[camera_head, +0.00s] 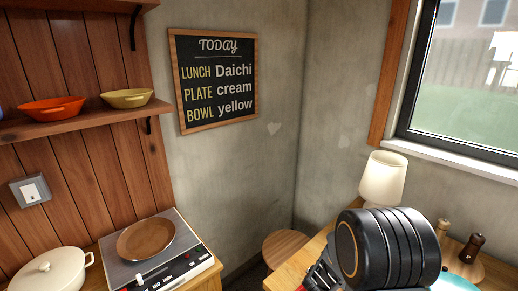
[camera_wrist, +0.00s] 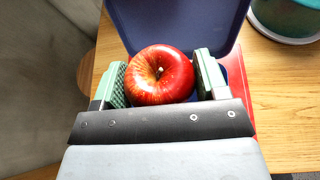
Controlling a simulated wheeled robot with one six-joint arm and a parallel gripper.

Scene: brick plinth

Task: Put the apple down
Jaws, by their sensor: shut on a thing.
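A red apple (camera_wrist: 160,75) with yellowish streaks and a short stem shows in the wrist view. My gripper (camera_wrist: 161,77) has its green-padded fingers on either side of the apple, shut on it. A dark blue flat panel (camera_wrist: 180,22) lies behind the apple, and a red edge (camera_wrist: 240,95) shows to its right, over a wooden table (camera_wrist: 285,110). How high the apple is above them is hard to tell. In the head view my dark arm hides the apple.
A round teal container (camera_wrist: 290,15) is at the wrist view's upper right. The head view shows a lamp (camera_head: 383,178), a dark shaker (camera_head: 472,248), a stool (camera_head: 284,247), a pan (camera_head: 146,238), a pot (camera_head: 50,273) and a chalkboard (camera_head: 215,82) reading "LUNCH Daichi, PLATE cream, BOWL yellow".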

